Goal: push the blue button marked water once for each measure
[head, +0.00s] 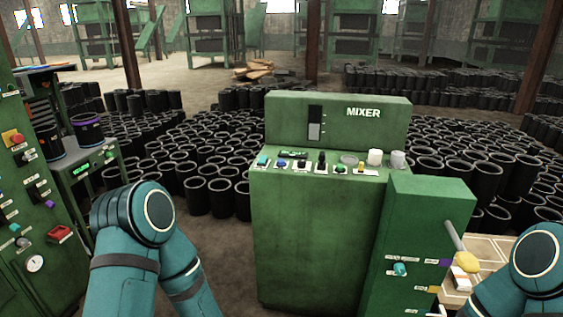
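The green mixer (325,230), marked MIXER on its upright back panel, stands in the middle of the head view. On its sloped top panel a small blue button (281,163) sits near the left end, between a teal button (263,161) and a dark control. The small labels are too small to read, so I cannot confirm which one says water. My two teal arms show at the lower left and lower right. Both grippers are out of view, and no gripper is seen at the panel.
A lower green cabinet (425,220) with a lever (454,236) and a teal knob (400,269) adjoins the mixer's right side. A green control cabinet (50,265) stands at the left edge. Many black sleeves (195,195) cover the floor behind. Space above the mixer's top panel is clear.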

